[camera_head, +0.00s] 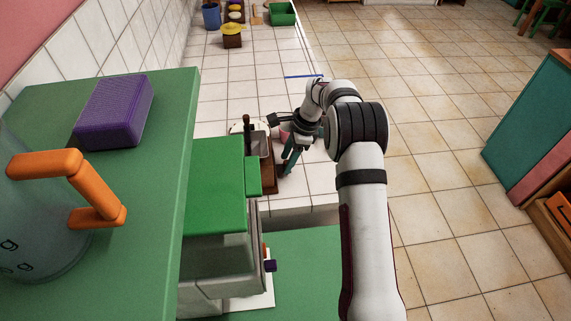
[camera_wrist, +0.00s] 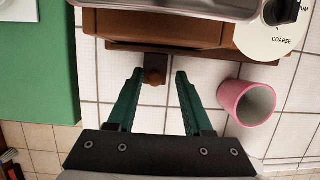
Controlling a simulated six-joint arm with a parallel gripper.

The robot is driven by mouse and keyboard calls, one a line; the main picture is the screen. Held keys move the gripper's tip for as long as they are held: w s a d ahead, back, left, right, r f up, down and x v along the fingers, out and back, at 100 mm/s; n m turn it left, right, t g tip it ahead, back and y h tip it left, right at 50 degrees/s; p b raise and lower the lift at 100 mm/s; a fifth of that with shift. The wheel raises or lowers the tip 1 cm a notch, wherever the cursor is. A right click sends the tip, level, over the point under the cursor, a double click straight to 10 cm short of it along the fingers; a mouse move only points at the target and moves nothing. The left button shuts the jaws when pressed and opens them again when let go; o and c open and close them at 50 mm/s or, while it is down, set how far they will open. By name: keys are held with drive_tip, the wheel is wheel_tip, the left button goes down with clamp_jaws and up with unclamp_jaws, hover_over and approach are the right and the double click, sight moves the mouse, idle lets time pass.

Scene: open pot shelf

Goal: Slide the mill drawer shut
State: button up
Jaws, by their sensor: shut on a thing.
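The mill (camera_head: 268,146) stands on the white tiled counter, with a brown wooden base, and its lower part shows at the top of the wrist view (camera_wrist: 215,32). The mill drawer (camera_wrist: 125,46) has a dark brown front with a small round brown knob (camera_wrist: 155,69). My gripper (camera_wrist: 160,74) has its two green fingers on either side of the knob and is shut on it. In the head view my gripper (camera_head: 288,163) is at the right side of the mill. How far the drawer stands out is hard to tell.
A pink cup (camera_wrist: 248,103) stands just right of my fingers in the wrist view. A white dial marked COARSE (camera_wrist: 270,43) is behind it. A green shelf (camera_head: 150,200) with a purple block (camera_head: 115,112) and a green-topped appliance (camera_head: 217,185) stand nearer the head camera.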

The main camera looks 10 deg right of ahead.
drive_tip(key=shift+s+d+f, duration=0.1)
drive_tip(key=shift+s+f, duration=0.3)
drive_tip(key=shift+f, duration=0.35)
drive_tip(key=shift+w+r, duration=0.1)
drive_tip(key=shift+r, duration=2.45)
drive_tip(key=shift+r, duration=0.15)
